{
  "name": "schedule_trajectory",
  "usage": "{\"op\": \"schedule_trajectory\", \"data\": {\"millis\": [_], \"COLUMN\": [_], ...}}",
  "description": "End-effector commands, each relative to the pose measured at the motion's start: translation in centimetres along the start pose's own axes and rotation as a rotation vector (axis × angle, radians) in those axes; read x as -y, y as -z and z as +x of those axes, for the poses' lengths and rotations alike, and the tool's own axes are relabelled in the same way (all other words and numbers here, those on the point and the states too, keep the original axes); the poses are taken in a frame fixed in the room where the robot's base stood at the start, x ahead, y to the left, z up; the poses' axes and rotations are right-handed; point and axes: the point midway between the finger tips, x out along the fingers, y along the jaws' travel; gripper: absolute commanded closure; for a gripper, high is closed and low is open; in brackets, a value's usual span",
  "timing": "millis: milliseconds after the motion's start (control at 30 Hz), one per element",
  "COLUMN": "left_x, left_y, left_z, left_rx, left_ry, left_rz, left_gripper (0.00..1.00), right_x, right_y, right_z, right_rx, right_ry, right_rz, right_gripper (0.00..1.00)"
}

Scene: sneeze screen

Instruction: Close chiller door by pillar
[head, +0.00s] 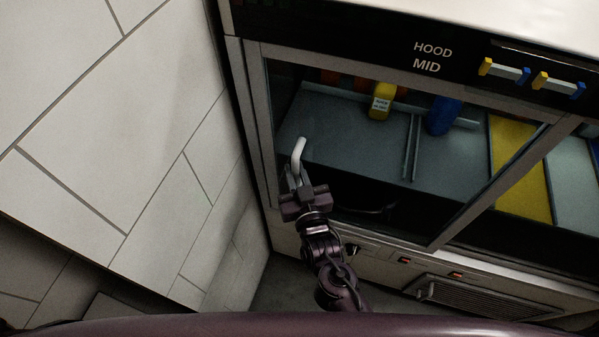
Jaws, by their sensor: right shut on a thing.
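The chiller door (350,150) is a dark-framed glass panel in the cabinet front, beside the tiled pillar (120,130). A pale, rounded handle (299,150) stands near the panel's left side. My right gripper (297,180) is shut on the lower end of this handle, with its arm coming up from the bottom. The fingers hide part of the handle. I cannot tell from this view how far the door stands open. My left gripper is not in view.
Behind the glass are a yellow bottle (381,101), a blue container (444,115) and a yellow panel (520,170). A header reads HOOD MID (430,57). A vent grille (490,295) lies below. The pillar stands close on the left.

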Motion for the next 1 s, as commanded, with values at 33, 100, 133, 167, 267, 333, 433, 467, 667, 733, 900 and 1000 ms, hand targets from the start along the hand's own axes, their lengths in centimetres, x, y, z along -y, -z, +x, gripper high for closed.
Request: {"op": "schedule_trajectory", "data": {"millis": [33, 100, 133, 167, 267, 333, 433, 467, 667, 733, 900, 1000], "left_x": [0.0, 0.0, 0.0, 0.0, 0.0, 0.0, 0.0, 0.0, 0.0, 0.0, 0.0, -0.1], "left_y": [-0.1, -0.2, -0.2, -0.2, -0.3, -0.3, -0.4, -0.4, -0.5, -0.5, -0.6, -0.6], "left_z": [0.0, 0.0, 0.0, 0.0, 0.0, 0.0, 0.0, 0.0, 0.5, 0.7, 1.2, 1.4], "left_rx": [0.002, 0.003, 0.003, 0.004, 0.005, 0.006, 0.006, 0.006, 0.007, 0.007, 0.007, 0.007], "left_ry": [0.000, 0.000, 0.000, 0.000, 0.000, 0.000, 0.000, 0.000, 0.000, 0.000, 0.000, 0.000], "left_rz": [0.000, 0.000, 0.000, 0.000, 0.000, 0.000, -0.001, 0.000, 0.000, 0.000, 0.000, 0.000], "left_gripper": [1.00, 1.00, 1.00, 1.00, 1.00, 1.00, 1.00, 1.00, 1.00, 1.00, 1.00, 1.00], "right_x": [0.1, 0.1, 0.1, 0.1, 0.1, 0.1, 0.1, 0.0, 0.0, 0.0, 0.1, 0.1], "right_y": [0.0, 0.0, 0.0, 0.0, 0.0, 0.0, 0.0, 0.0, -0.3, -0.3, -0.3, -0.2], "right_z": [0.0, 0.0, 0.0, 0.0, 0.0, 0.0, 0.0, 0.0, -1.7, -3.0, -5.9, -7.0], "right_rx": [0.000, 0.000, 0.000, 0.000, 0.000, 0.000, 0.000, 0.000, 0.003, 0.003, 0.002, 0.002], "right_ry": [0.003, 0.004, 0.004, 0.003, 0.003, 0.002, 0.002, 0.002, 0.002, 0.002, 0.003, 0.003], "right_rz": [0.001, 0.002, 0.002, 0.002, 0.001, 0.001, 0.001, 0.001, 0.000, 0.001, 0.001, 0.001], "right_gripper": [1.00, 0.80, 0.76, 0.72, 0.64, 0.64, 0.64, 0.64, 0.64, 0.64, 0.64, 0.64]}}
